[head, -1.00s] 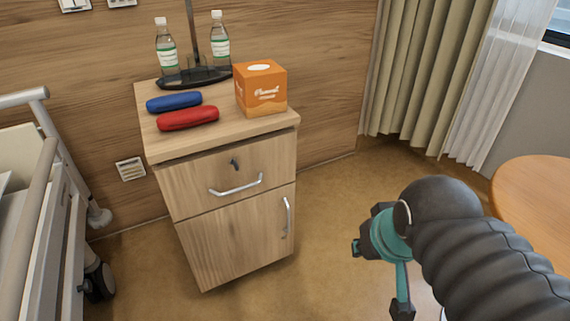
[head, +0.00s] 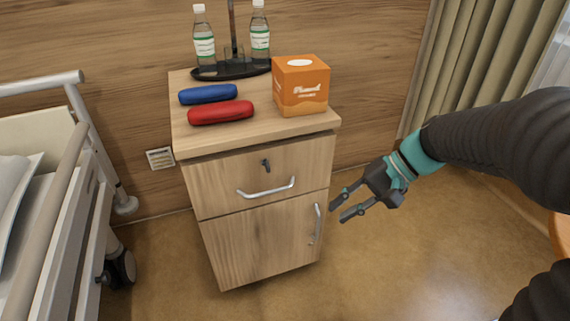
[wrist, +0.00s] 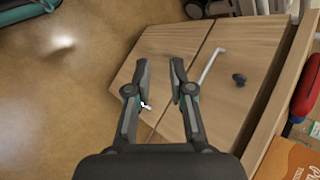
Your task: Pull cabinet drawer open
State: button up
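The wooden bedside cabinet (head: 262,240) has a top drawer (head: 215,189), which is shut, with a silver bar handle (head: 267,190) and a dark key in its lock (head: 265,165). Below is a door with an upright silver handle (head: 317,224). My gripper (head: 340,207) is open and empty, to the right of the cabinet and apart from the drawer handle. In the wrist view the open fingers (wrist: 158,75) point toward the cabinet front, with the drawer handle (wrist: 209,66) to the right of the fingertips.
On the cabinet top are a blue case (head: 208,94), a red case (head: 221,113), an orange tissue box (head: 301,88) and a dark tray (head: 230,72) with two bottles. A bed (head: 50,220) stands at the left. Floor in front of the cabinet is clear.

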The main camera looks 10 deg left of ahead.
aim_at(274, 191)
jog(key=w+a+f+m+g+y, duration=0.1)
jog(key=w+a+f+y, duration=0.2)
jog(key=w, duration=0.3)
jog(key=w+a+f+m+y, duration=0.1)
jog(key=w+a+f+y, duration=0.1)
jog(key=w+y, duration=0.3)
jog(key=shift+g+h, duration=0.3)
jog(key=shift+h, duration=0.3)
jog(key=x, duration=0.9)
jog(key=w+b+x, duration=0.1)
jog(key=x, duration=0.3)
jog(key=shift+a+f, duration=0.2)
jog(key=shift+a, duration=0.1)
grip_shut()
